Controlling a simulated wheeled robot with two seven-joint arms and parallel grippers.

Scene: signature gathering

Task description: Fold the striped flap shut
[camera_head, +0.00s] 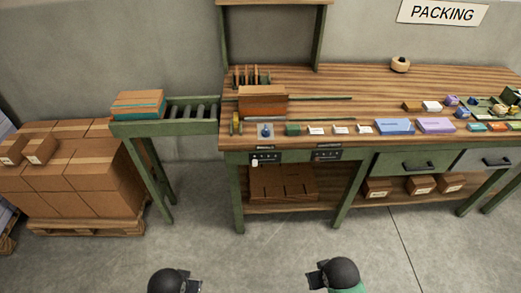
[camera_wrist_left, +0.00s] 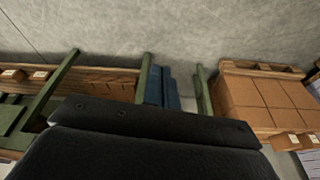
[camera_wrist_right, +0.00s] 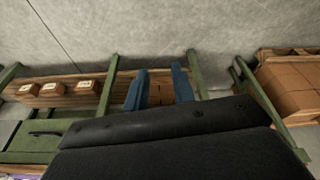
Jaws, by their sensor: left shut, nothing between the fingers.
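A brown carton (camera_head: 263,103) sits on the left part of the wooden workbench, near its front edge, in the head view. Its upper face is lighter than its front; I cannot make out a striped flap on it. A second brown box (camera_head: 138,101) with a teal band rests on the left end of the roller conveyor. My left gripper (camera_head: 193,285) is low in front of the bench, far from both boxes; its blue fingers (camera_wrist_left: 162,88) are together and empty. My right gripper (camera_head: 315,279) is also low in front; its fingers (camera_wrist_right: 160,88) are apart, with nothing between them.
The workbench (camera_head: 330,83) carries small cards, blue and purple packets (camera_head: 395,126) and a tape roll (camera_head: 400,64). A green roller conveyor (camera_head: 190,112) adjoins its left end. Stacked cartons (camera_head: 75,170) stand on a pallet at left. The floor before the bench is clear.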

